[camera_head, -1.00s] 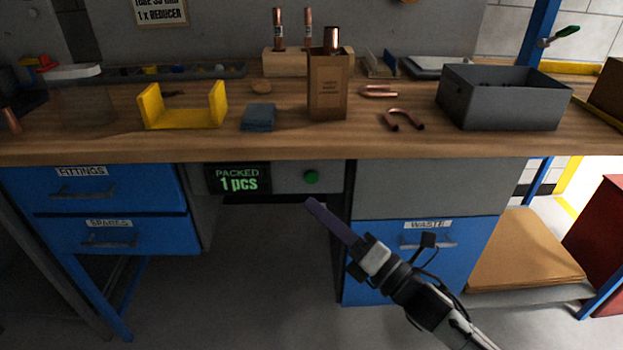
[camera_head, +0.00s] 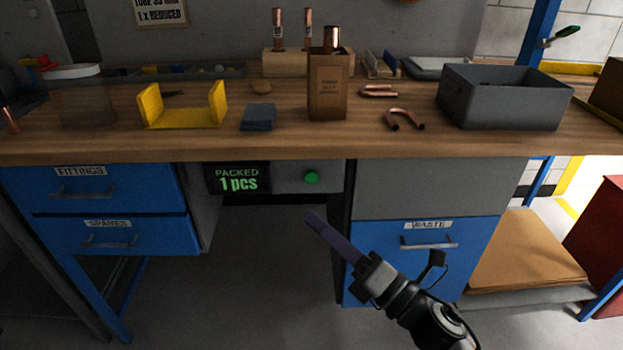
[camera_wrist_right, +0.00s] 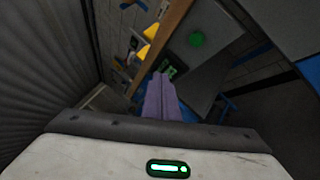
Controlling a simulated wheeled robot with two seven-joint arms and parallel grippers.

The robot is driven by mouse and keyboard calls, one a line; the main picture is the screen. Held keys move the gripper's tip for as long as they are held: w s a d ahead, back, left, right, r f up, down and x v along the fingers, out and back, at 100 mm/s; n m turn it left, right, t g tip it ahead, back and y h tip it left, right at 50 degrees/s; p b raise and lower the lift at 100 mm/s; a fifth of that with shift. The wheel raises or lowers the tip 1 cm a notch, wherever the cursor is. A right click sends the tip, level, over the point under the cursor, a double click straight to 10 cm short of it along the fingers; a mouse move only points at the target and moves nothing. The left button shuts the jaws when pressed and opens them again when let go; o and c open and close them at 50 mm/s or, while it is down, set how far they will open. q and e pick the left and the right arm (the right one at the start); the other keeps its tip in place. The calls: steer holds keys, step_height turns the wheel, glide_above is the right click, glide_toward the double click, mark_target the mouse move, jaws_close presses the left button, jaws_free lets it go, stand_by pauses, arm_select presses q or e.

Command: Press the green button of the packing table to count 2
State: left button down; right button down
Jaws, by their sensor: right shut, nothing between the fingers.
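The green button (camera_head: 312,178) is on the grey panel under the front edge of the packing table (camera_head: 400,146). Left of it, the counter display (camera_head: 238,179) reads "PACKED 1 pcs". My right gripper (camera_head: 314,219) is shut and empty, its purple fingers together. Its fingertips are below the button in the head view, apart from it. In the right wrist view the button (camera_wrist_right: 196,39) shows up and to the right of the fingertips (camera_wrist_right: 160,78), with the display (camera_wrist_right: 168,68) just beyond them. My left gripper is not in view.
On the tabletop stand a brown carton (camera_head: 328,95), a yellow holder (camera_head: 184,108), a grey bin (camera_head: 505,97) and bent copper tubes (camera_head: 405,119). Blue drawers (camera_head: 110,238) are at left and a blue waste drawer (camera_head: 428,265) at right. The space under the panel is open.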

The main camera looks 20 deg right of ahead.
mark_target(311, 178)
arm_select(q)
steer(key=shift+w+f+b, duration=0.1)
steer(key=shift+b, duration=0.45)
arm_select(e)
steer(key=w+d, duration=0.2)
steer(key=w, duration=0.6)
steer(key=shift+w+d, duration=0.2)
stand_by(0.9)
stand_by(0.5)
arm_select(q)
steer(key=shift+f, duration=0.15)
arm_select(e)
steer(key=shift+w+d, duration=0.15)
steer(key=shift+w, duration=0.25)
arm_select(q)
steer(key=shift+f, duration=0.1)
arm_select(e)
steer(key=shift+w+d, duration=0.15)
steer(key=shift+w, duration=0.35)
stand_by(0.3)
steer(key=shift+s, duration=0.1)
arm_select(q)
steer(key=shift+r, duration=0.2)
arm_select(e)
steer(key=shift+s+a, duration=0.25)
steer(key=shift+s, duration=0.55)
